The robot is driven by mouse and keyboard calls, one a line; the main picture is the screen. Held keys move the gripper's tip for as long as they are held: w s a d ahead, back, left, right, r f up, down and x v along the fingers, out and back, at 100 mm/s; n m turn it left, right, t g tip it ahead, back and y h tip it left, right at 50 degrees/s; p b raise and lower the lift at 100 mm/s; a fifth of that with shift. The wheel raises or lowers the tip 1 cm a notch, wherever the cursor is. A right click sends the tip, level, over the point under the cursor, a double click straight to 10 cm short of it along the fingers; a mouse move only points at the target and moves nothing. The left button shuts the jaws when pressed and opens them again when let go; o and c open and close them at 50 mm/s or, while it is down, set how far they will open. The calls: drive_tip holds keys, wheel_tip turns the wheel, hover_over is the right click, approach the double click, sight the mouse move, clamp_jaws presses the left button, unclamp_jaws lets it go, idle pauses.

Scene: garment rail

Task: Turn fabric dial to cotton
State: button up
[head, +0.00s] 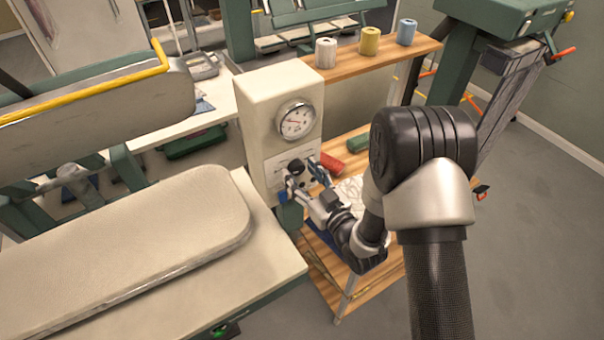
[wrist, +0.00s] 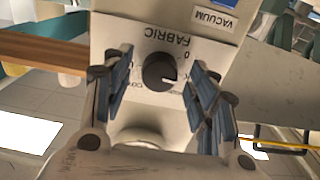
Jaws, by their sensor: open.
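The fabric dial (wrist: 160,72) is a round black knob on a cream control panel (wrist: 140,30), below the gauge in the head view. The wrist view shows the panel upside down, with the word FABRIC beside the knob. A pale pointer mark on the knob points right in that view. Small setting labels ring the knob; they are partly hidden by the fingers and too small to read surely. My gripper (wrist: 161,68) is open, with one blue-padded finger on each side of the knob. Gaps show between the knob and both fingers. In the head view my gripper (head: 302,182) is at the panel.
A round gauge (head: 296,120) sits above the dial. A padded ironing board (head: 130,250) stands left of the panel. A wooden shelf (head: 385,50) with thread spools is behind, and a red roll (head: 331,163) lies close to my gripper. Open floor is at the right.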

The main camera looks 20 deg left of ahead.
drive_tip(key=shift+c, duration=0.4)
drive_tip(key=c, duration=1)
